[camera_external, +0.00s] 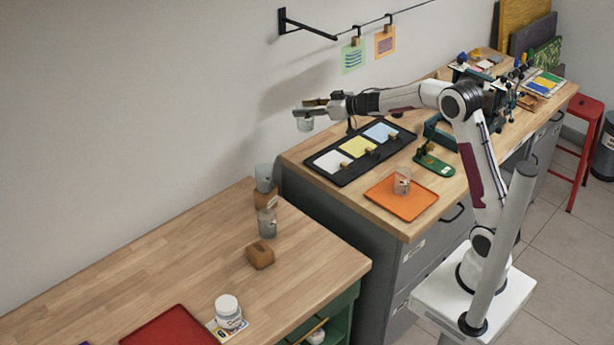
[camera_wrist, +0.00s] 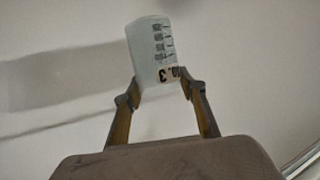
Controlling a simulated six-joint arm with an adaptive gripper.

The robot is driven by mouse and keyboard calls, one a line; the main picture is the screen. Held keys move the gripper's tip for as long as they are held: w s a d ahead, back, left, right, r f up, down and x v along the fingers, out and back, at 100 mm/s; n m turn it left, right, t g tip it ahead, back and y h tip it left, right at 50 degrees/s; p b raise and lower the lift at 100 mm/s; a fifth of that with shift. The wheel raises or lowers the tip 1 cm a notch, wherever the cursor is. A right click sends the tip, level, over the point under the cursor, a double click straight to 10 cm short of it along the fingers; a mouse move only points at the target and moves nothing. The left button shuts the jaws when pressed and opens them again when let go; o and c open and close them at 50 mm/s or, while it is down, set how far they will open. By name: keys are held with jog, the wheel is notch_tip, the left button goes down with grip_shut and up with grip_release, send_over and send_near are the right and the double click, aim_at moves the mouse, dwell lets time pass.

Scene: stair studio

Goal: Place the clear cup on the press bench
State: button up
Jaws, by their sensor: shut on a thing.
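My gripper (camera_external: 312,108) is shut on a clear cup (camera_external: 305,124), held in the air near the wall, left of the higher bench and above the lower one. In the wrist view, the fingers of my gripper (camera_wrist: 159,88) close on both sides of the cup (camera_wrist: 150,48), which shows dark scale marks and a label with a 3. The higher wooden bench (camera_external: 455,190) carries a press-like device (camera_external: 440,132) and an orange mat (camera_external: 385,205). Another clear cup (camera_external: 402,181) stands on that mat.
The lower bench (camera_external: 165,255) holds two greyish cups (camera_external: 267,222), a wooden block (camera_external: 260,254), a white jar (camera_external: 228,310) and a red mat (camera_external: 165,330). A black tray (camera_external: 325,171) with coloured sheets lies on the higher bench. A wall rail (camera_external: 325,33) holds clipped cards.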

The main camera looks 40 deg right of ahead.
jog(key=s+d+m+h, duration=0.2)
jog(key=s+d, duration=0.4)
jog(key=d, duration=0.4)
jog(key=s+d+m+t+h, duration=0.15)
jog(key=s+d, duration=0.35)
jog(key=d, duration=0.5)
jog(key=s+d+m+g+h, duration=0.1)
jog(key=s+d+m+h, duration=0.15)
jog(key=s+d, duration=0.6)
notch_tip(320, 180, down, 11)
jog(key=w+d, duration=0.2)
jog(key=shift+w+d+n+h, duration=0.15)
jog(key=shift+n+h, duration=0.15)
jog(key=shift+f+t, duration=0.2)
jog(key=shift+t, duration=0.05)
jog(key=shift+f, duration=3)
jog(key=shift+f, duration=1.9)
jog(key=shift+f, duration=0.1)
